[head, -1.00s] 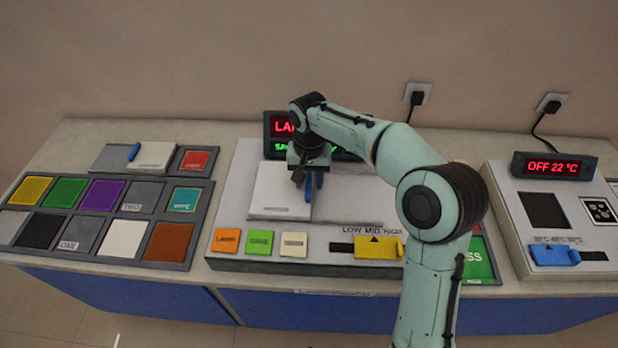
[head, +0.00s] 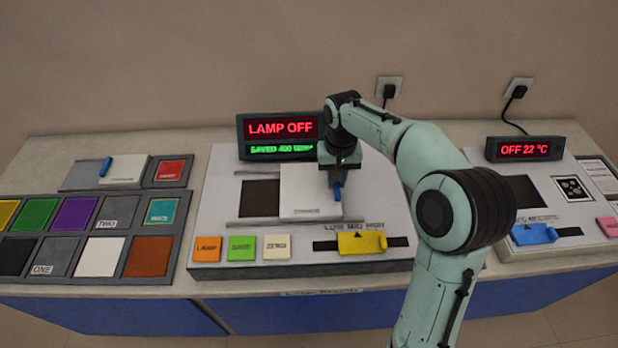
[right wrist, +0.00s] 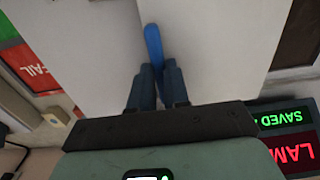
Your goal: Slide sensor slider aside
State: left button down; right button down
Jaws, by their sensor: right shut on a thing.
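The sensor slider is a white sliding cover (head: 302,192) on the lamp panel, with a blue upright handle (head: 337,194) at its right side. A dark square window (head: 260,198) lies uncovered to the left of the cover. My right gripper (head: 338,178) is shut on the blue handle from above. In the right wrist view the handle (right wrist: 153,42) sits between the two fingertips (right wrist: 158,78), over the white surface. My left gripper is not in view.
A display reading LAMP OFF (head: 280,128) stands behind the cover. In front are orange (head: 207,248), green and cream buttons and a yellow slider (head: 361,243). A coloured tile panel (head: 100,225) is at left; a second panel with a blue slider (head: 535,234) is at right.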

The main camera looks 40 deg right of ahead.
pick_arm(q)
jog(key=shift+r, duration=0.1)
pick_arm(e)
jog(key=s+d, duration=0.1)
jog(key=d, duration=0.1)
jog(key=s+d, duration=0.1)
jog(key=s, duration=0.1)
jog(key=shift+d, duration=0.4)
jog(key=shift+s, duration=0.1)
jog(key=c, duration=1.1)
grip_release()
jog(key=shift+d, duration=0.1)
jog(key=shift+r, duration=0.15)
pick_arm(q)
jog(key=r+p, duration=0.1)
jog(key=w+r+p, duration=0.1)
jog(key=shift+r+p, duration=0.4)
pick_arm(e)
notch_tip(320, 180, up, 13)
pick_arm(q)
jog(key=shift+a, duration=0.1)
